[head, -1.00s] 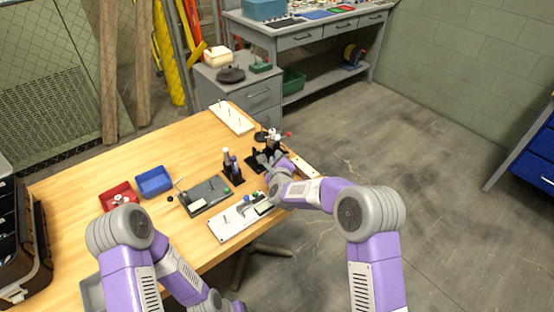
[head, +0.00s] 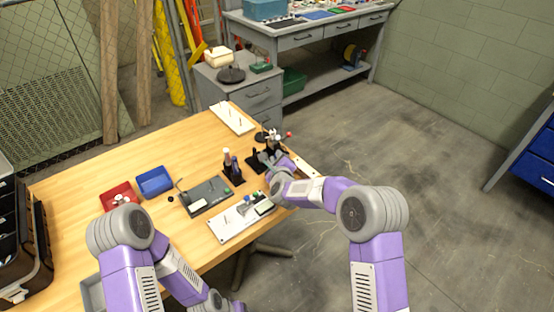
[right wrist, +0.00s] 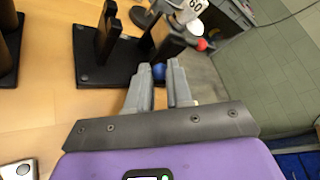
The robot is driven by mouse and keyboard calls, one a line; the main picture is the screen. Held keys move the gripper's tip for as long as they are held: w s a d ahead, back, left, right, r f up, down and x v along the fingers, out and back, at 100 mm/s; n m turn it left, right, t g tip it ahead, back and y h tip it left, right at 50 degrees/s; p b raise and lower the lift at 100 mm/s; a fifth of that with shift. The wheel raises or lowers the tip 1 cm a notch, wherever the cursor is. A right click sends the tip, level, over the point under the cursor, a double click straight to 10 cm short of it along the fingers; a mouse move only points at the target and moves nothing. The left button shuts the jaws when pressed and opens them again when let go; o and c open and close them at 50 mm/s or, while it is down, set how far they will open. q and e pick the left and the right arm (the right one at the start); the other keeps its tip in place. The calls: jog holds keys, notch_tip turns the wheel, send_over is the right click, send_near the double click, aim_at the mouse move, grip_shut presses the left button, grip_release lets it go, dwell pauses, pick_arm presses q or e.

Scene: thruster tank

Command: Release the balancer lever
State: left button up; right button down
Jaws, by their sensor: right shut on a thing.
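The balancer is a black stand on a dark base (right wrist: 105,70) at the table's right edge; it also shows in the head view (head: 254,162). A white tag marked 60 (right wrist: 192,8) and a red ball (right wrist: 202,44) are on its upper part. My right gripper (right wrist: 163,73) is shut on a blue knob (right wrist: 159,71), which looks like the end of the balancer lever; the fingers hide most of it. The lever's shaft cannot be made out. In the head view my right gripper (head: 268,160) is at the stand's near side. My left gripper is out of view; only its arm shows.
A grey device (head: 207,196) and a white plate (head: 228,228) lie nearer on the table. Dark holders with bottles (head: 232,170) stand left of the balancer. Blue (head: 154,181) and red (head: 117,196) bins sit at left. Floor right of the table is clear.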

jog(key=shift+w+d+r+m+g+p, duration=0.3)
jog(key=shift+d+r+m+g, duration=0.2)
jog(key=shift+d+m, duration=0.2)
jog(key=shift+w+d+r+m+g+y+p, duration=0.25)
jog(key=shift+r+m+g+y+p, duration=0.15)
jog(key=shift+g+y+p, duration=0.1)
jog(key=shift+w+d+r+m+g+y+p, duration=0.3)
jog(key=shift+d+r+m+g+y+p, duration=0.25)
jog(key=shift+p, duration=0.7)
jog(key=shift+w+d+f+m+g+p, duration=0.1)
jog(key=shift+f+m+g+p, duration=0.2)
jog(key=shift+p, duration=0.2)
jog(key=c, duration=1)
grip_release()
jog(key=shift+r, duration=0.15)
